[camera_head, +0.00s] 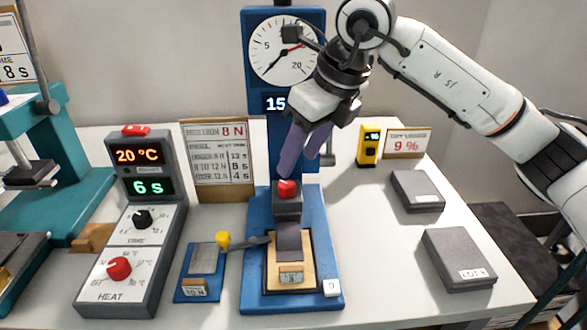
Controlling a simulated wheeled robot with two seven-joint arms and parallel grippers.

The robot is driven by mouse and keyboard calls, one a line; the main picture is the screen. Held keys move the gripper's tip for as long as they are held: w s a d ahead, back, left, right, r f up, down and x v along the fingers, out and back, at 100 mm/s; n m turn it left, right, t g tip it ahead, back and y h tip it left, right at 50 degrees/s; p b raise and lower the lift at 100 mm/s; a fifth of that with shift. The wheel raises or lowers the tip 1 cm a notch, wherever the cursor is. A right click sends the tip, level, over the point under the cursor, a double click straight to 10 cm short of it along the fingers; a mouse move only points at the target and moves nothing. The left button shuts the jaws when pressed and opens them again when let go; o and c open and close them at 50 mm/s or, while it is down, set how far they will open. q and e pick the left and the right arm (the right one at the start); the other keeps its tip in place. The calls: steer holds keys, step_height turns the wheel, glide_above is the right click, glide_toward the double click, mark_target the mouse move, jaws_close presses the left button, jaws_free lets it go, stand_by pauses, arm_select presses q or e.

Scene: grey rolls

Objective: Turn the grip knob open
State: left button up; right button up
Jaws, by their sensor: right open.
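A red knob (287,189) sits on a dark grip block (288,208) at the foot of a blue test stand (325,285) with a round dial. A grey strip (289,242) runs from below the block to a wooden plate (311,272) on the stand's base. My right gripper (299,165) comes in from the upper right. Its two purple fingers are apart and empty, pointing down just above the red knob. I cannot tell whether a fingertip touches the knob. My left gripper is not in view.
A heater console (150,245) with a red and a black knob stands left. A small blue plate (203,270) with a yellow-knobbed lever lies beside the stand. Two grey slabs (458,258) (416,190) and a yellow meter (368,146) are right. A teal press stands far left.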

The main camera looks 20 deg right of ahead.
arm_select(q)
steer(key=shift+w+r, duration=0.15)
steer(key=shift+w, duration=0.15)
arm_select(e)
steer(key=v, duration=0.3)
